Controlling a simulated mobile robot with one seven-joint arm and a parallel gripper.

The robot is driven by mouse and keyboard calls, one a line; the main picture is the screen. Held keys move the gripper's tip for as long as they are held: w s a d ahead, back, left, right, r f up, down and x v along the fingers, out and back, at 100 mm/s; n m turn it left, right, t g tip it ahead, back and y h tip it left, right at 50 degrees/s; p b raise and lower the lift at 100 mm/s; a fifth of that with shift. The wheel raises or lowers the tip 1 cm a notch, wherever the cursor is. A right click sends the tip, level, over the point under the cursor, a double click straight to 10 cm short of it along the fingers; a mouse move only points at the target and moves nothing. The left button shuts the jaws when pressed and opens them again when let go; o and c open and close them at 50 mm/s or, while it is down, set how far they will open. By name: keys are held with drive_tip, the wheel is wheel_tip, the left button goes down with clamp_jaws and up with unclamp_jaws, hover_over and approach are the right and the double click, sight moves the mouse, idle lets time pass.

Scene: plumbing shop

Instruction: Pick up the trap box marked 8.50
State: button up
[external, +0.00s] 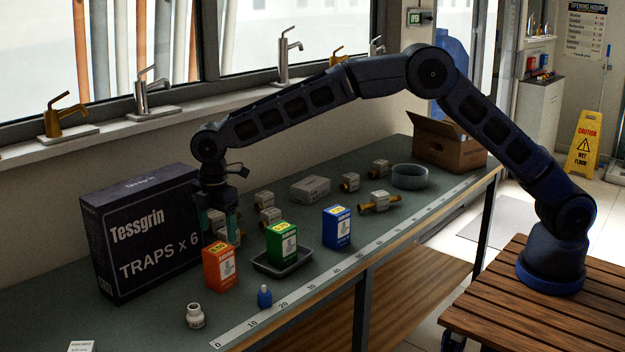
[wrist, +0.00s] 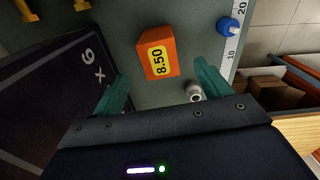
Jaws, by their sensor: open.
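The orange trap box (external: 219,268) stands upright on the bench near its front edge. In the wrist view the orange box (wrist: 157,53) shows a yellow label reading 8.50, ahead of and between my fingers. My gripper (external: 219,232) hangs low just behind the orange box, beside the large dark carton. In the wrist view my gripper (wrist: 161,75) has its two green fingers wide apart with nothing held. A green box (external: 282,242) stands in a dark tray, and a blue box (external: 337,227) stands farther right. Their labels are too small to read.
The large dark TRAPS x 6 carton (external: 140,232) stands close left of my gripper. A white fitting (external: 195,316) and a small blue bottle (external: 265,297) stand near the front edge. The dark tray (external: 287,268) is right of the orange box. Several brass-ended valves and a grey ring (external: 409,177) lie farther back.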

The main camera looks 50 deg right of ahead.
sight(219, 247)
wheel_tip(219, 247, down, 5)
drive_tip(key=shift+f, duration=0.2)
drive_tip(key=f, duration=0.5)
drive_tip(key=shift+a, duration=0.25)
drive_tip(key=c, duration=1.2)
